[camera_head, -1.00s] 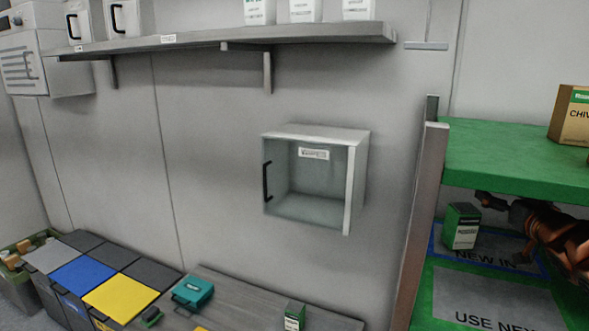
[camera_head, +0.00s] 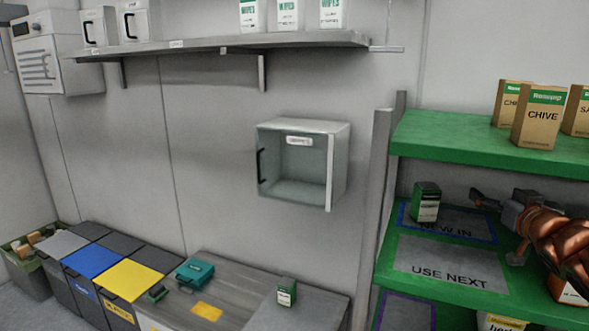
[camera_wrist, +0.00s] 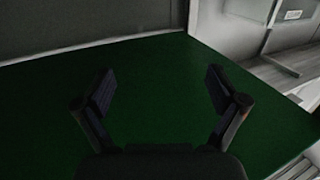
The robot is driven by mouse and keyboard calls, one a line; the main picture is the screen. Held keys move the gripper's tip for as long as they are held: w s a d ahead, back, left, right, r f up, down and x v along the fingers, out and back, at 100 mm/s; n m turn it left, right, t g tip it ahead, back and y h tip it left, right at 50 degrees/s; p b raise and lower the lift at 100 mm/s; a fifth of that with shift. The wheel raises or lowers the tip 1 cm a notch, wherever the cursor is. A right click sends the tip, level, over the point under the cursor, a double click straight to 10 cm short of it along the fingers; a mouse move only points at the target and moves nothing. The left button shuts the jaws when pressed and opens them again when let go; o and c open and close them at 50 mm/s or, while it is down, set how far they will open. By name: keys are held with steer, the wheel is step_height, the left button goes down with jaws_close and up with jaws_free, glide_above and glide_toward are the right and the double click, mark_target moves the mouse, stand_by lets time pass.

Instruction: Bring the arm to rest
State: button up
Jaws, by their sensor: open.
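My gripper (camera_head: 497,224) is at the right in the head view, between the green shelf boards, beside the mat marked NEW IN. My copper-coloured arm runs off to the right edge. In the wrist view my gripper (camera_wrist: 160,84) has its two fingers wide apart, with nothing between them and a bare green surface beyond. A green and white box (camera_head: 426,202) stands upright on the left end of the NEW IN mat (camera_head: 458,227), apart from my gripper.
The USE NEXT mat (camera_head: 450,262) is bare. Chive boxes (camera_head: 540,118) stand on the upper green shelf (camera_head: 450,140), above my arm. A post (camera_head: 372,205) bounds the shelf's left side. A clear-fronted cabinet (camera_head: 300,165) hangs on the wall. A teal case (camera_head: 195,271) sits on the counter.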

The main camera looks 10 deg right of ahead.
steer(key=w+a+f+g, duration=0.3)
steer(key=a+f+g, duration=0.2)
steer(key=a+f, duration=0.35)
steer(key=s+a+f+g, duration=0.65)
steer(key=a+f, duration=0.25)
steer(key=a, duration=0.2)
steer(key=s+a+f+n+g+y, duration=0.2)
steer(key=s+a+f+g, duration=0.15)
steer(key=s+a, duration=0.75)
steer(key=s+a+f+n+g+y, duration=0.1)
steer(key=s+a+f+g+y, duration=0.25)
steer(key=s+a, duration=0.75)
step_height(320, 180, down, 9)
steer(key=s+d+b, duration=0.1)
steer(key=d+b, duration=0.1)
steer(key=b, duration=0.8)
steer(key=shift+s+h, duration=0.25)
steer(key=shift+h, duration=0.1)
